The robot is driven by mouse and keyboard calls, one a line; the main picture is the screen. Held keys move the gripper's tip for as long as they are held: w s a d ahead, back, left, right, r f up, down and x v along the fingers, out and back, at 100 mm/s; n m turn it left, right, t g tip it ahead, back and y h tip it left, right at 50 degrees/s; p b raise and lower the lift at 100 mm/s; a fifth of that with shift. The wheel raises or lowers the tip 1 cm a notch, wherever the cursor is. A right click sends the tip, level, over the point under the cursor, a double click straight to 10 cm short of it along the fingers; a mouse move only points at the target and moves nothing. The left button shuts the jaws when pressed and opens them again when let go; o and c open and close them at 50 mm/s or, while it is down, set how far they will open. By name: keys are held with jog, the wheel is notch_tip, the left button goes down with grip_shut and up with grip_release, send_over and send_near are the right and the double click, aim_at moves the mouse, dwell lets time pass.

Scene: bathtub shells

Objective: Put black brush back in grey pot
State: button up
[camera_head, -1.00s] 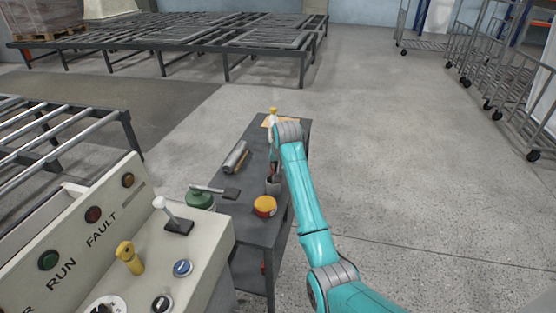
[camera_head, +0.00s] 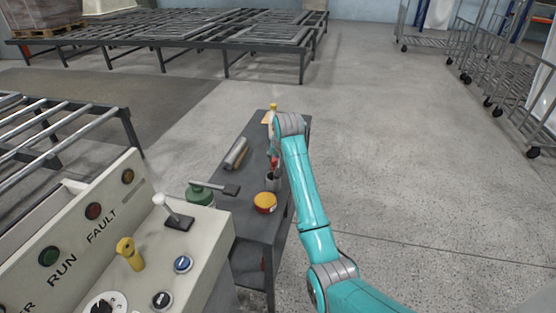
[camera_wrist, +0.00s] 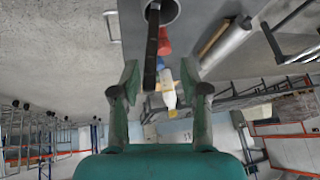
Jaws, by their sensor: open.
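The grey pot (camera_head: 273,184) stands on the dark table, and its round opening (camera_wrist: 168,10) shows at the top of the wrist view. The black brush (camera_wrist: 151,50) shows in the wrist view as a long dark strip, one end at the pot's opening and the other between my fingers. My gripper (camera_wrist: 160,80) is open, with a finger on each side of the brush and visible gaps. In the head view my arm covers much of the gripper, and the brush is hard to make out there.
A red object (camera_head: 274,161) stands behind the pot. An orange-yellow tin (camera_head: 265,203), a green can (camera_head: 200,196) with a dark-headed tool across it, and a grey roll (camera_head: 236,154) are close by. A white bottle (camera_wrist: 168,92) stands farther back. A control panel (camera_head: 120,240) is front left.

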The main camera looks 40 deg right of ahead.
jog(key=v, duration=0.9)
jog(key=shift+r, duration=0.3)
jog(key=shift+s, duration=0.1)
